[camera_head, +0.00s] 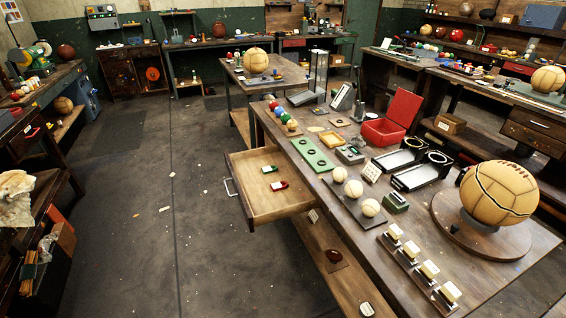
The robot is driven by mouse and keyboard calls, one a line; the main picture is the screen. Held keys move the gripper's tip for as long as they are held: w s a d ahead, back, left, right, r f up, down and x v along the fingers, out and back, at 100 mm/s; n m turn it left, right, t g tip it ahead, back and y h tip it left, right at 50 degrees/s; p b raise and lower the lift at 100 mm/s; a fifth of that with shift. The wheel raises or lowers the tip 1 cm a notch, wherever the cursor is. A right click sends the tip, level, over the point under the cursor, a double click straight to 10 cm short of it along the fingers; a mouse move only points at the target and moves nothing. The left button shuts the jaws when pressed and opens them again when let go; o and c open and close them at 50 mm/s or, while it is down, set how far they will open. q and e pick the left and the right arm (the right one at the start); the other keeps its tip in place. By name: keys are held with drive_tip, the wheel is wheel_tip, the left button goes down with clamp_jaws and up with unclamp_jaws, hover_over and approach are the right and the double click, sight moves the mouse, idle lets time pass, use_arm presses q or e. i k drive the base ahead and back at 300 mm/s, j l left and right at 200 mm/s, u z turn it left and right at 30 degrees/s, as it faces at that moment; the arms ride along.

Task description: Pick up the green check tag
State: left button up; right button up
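A wooden drawer (255,203) stands pulled out from the left side of the long workbench. Two small tags lie apart on its floor. Neither of my grippers shows in this view.
The workbench (345,205) holds a large leather ball (499,193) on a round stand, several small pale balls, a green strip (312,152) and a red open box (393,118). A lower shelf (322,262) runs beneath.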

sight(271, 169)
drive_tip(key=i+j+z, duration=0.4)
drive_tip(key=j, duration=0.35)
drive_tip(key=i+j+z, duration=0.45)
drive_tip(key=j, duration=0.4)
drive_tip(key=i+j+z, duration=0.25)
drive_tip(key=j+z, duration=0.15)
drive_tip(key=j, duration=0.55)
drive_tip(key=j+z, duration=0.4)
drive_tip(key=j, duration=0.6)
drive_tip(key=j+z, duration=0.45)
drive_tip(key=j, duration=0.6)
